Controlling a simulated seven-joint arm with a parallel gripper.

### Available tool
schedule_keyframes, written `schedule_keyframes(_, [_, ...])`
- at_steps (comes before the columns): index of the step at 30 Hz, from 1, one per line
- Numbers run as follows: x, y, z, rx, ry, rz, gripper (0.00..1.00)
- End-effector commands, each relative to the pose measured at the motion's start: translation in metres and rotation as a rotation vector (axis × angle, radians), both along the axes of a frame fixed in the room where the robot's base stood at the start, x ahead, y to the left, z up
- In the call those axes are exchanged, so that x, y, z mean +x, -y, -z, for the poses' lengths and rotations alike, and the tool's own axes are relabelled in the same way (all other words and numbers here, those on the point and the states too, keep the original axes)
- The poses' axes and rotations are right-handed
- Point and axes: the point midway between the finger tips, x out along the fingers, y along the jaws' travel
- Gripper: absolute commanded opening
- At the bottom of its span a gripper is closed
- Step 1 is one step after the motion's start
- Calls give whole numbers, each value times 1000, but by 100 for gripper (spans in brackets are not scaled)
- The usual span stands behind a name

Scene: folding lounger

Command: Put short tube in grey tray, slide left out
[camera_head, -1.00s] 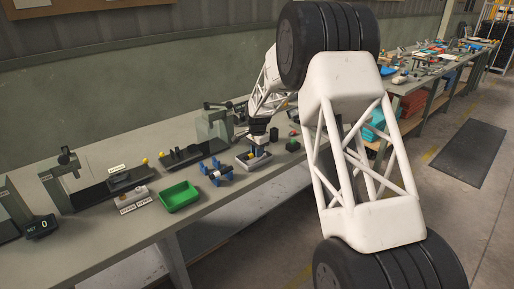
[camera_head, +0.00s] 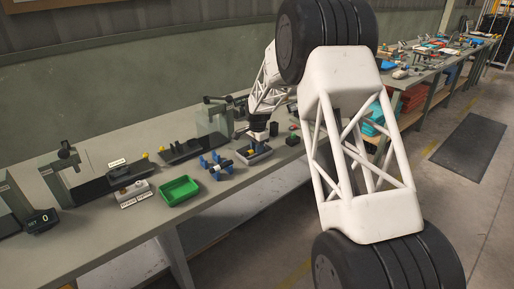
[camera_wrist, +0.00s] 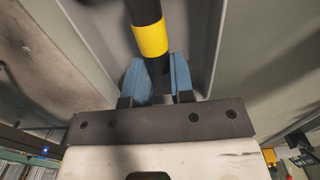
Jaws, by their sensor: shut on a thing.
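The grey tray (camera_head: 265,156) stands on the bench at mid-picture in the head view, with my gripper (camera_head: 257,146) down over it. In the wrist view my gripper (camera_wrist: 160,82) has blue fingers shut on a black tube with a yellow band (camera_wrist: 149,40). The tube runs up out of the top of that view, so its far end is hidden. The grey tray's floor and walls (camera_wrist: 206,30) show behind and beside the tube. I cannot tell whether the tube touches the tray floor. A dark slide (camera_head: 125,180) with a label lies at the left.
A blue cradle (camera_head: 216,165) stands just left of the grey tray. A green tray (camera_head: 180,191) is further left, near the bench's front edge. A dark fixture (camera_head: 180,152) lies behind, and a black block (camera_head: 292,141) stands to the right. Some bare bench lies in front.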

Motion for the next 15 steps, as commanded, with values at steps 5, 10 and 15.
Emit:
schedule_keyframes(5, [0,0,2,0,0,0,0])
schedule_keyframes(10, [0,0,5,0,0,0,0])
schedule_keyframes(15, [0,0,7,0,0,0,0])
